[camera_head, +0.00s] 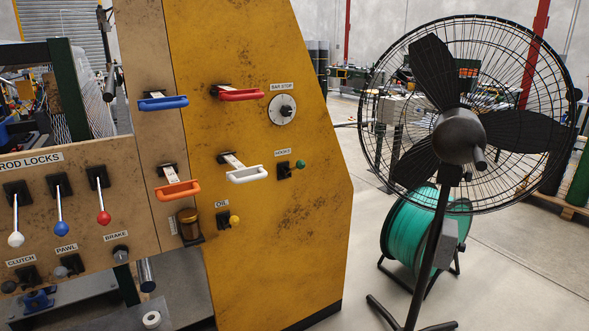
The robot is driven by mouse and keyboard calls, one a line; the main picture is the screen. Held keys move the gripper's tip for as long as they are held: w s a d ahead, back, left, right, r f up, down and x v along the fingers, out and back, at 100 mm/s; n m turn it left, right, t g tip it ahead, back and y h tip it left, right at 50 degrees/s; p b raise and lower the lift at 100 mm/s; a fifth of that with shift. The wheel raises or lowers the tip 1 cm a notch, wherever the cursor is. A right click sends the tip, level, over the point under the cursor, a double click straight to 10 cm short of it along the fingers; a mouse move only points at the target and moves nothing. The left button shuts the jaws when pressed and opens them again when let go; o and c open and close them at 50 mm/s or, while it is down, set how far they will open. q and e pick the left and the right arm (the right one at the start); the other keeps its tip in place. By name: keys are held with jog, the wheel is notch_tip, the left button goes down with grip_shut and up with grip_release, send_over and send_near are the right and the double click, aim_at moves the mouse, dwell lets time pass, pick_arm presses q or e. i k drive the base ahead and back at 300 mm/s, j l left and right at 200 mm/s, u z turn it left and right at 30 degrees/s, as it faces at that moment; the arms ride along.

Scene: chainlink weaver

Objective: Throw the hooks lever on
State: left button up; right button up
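The hooks lever (299,164) is a small lever with a green knob on a black plate. It sits on the yellow machine panel (290,230), just under a small white label reading HOOKS. Its knob sticks out to the right of the plate. I cannot tell from this view alone which setting it is in. Neither of my grippers shows in the head view.
A yellow-knobbed oil lever (234,220), a white handle (247,174), a red handle (240,94) and a bar stop dial (282,109) are close by. A black standing fan (460,135) and a green hose reel (410,232) stand right of the panel.

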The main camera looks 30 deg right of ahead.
aim_at(300, 164)
jog(key=i+l+z, duration=0.1)
jog(key=z, duration=0.3)
jog(key=i+l+z, duration=0.15)
jog(key=z, duration=0.3)
jog(key=i+z, duration=0.2)
jog(key=z, duration=0.2)
jog(key=l, duration=0.1)
